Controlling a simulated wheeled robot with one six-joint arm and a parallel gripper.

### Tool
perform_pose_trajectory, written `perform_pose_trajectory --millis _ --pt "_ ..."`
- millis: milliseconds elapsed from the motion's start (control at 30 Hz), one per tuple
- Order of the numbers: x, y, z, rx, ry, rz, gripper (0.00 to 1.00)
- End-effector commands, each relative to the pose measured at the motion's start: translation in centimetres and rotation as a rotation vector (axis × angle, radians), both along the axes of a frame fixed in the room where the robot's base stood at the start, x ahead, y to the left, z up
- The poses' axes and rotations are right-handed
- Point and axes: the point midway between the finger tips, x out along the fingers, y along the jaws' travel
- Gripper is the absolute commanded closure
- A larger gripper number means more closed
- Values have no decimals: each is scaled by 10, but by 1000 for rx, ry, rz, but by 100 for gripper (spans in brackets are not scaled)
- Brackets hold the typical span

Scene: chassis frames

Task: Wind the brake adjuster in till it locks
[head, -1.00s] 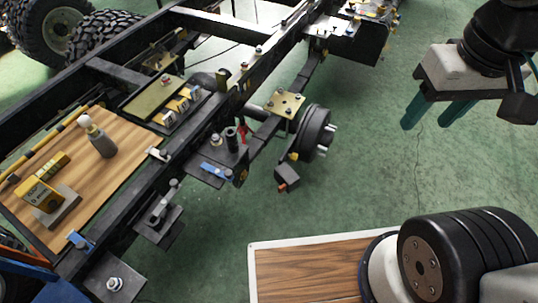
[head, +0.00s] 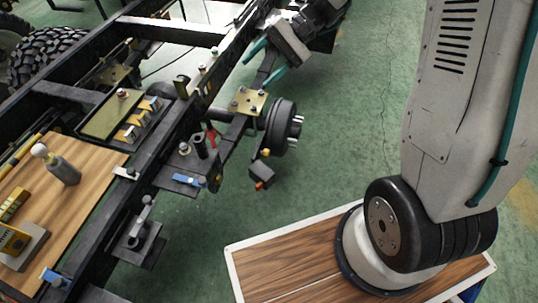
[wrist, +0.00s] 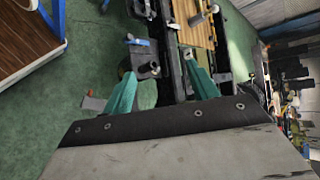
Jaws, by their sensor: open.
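The brake drum (head: 283,128) with wheel studs sits on the outer side of the chassis, beside a gold plate (head: 246,101). A small dark block with an orange-red tip (head: 261,174) hangs below the drum, with a yellow knob (head: 266,152) just above it. I cannot tell which of these parts is the brake adjuster. My gripper (head: 265,63) is open and empty, its teal fingers apart above and behind the gold plate and drum. In the wrist view the open fingers (wrist: 160,66) point toward the chassis rail; the drum is not clearly identifiable there.
The black chassis rail (head: 165,140) runs diagonally through the head view. A red-handled part (head: 211,135) and a blue clip (head: 190,181) lie near the rail. Green floor is clear right of the drum.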

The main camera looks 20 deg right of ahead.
Motion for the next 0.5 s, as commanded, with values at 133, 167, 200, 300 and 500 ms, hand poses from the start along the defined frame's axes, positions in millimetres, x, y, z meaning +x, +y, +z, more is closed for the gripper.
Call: perform_pose_trajectory --millis 133,167,200,300,500 --pt "47 -4 -57 137 53 -128 41" --pt "56 -6 -68 163 58 -156 41" --pt "66 -8 -85 194 68 -194 41" --pt "91 -16 -130 266 84 -297 41" --pt "124 -37 -232 375 109 -522 41"
